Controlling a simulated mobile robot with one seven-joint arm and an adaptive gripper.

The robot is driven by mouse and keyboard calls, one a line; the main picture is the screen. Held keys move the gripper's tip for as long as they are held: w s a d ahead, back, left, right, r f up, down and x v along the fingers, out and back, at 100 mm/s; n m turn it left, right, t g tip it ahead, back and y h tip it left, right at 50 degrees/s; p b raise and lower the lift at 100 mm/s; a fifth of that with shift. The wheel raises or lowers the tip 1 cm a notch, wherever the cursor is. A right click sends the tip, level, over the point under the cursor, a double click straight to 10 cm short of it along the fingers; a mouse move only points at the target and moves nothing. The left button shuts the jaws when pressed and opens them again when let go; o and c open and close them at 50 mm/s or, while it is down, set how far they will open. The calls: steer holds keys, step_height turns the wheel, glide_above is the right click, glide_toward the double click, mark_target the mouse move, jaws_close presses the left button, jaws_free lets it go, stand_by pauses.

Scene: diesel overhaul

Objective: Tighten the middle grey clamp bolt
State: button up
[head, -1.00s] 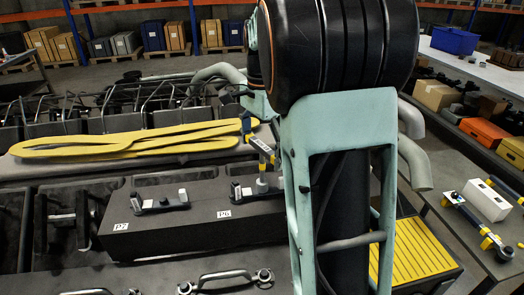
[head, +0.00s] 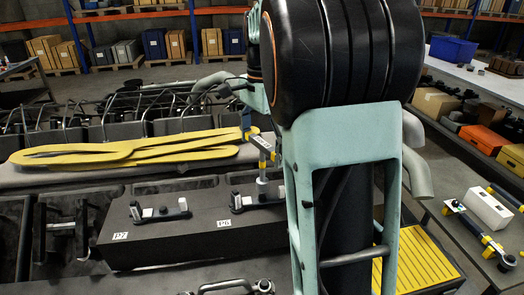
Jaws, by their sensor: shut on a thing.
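A wrench-like tool (head: 263,144) with grey, blue and yellow parts stands left of my arm, its pale lower end (head: 262,187) at the clamp marked P6 (head: 240,200). I cannot tell how fully it sits on the bolt. My gripper (head: 244,106) is shut at the tool's blue upper end; my large arm link hides much of this area. Another clamp (head: 160,212), marked P7, lies to the left on the same dark block (head: 180,245). Both clamps have dark bars with pale and dark upright pieces. Anything on the block further right is hidden behind my arm.
Yellow slings (head: 120,150) lie behind the block. A side table on the right carries a white box (head: 488,209) and a second blue and yellow tool (head: 480,232). A yellow ribbed platform (head: 418,262) is at lower right. A metal handle (head: 235,286) stands in front.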

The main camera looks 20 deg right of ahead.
steer(key=shift+r, duration=3.05)
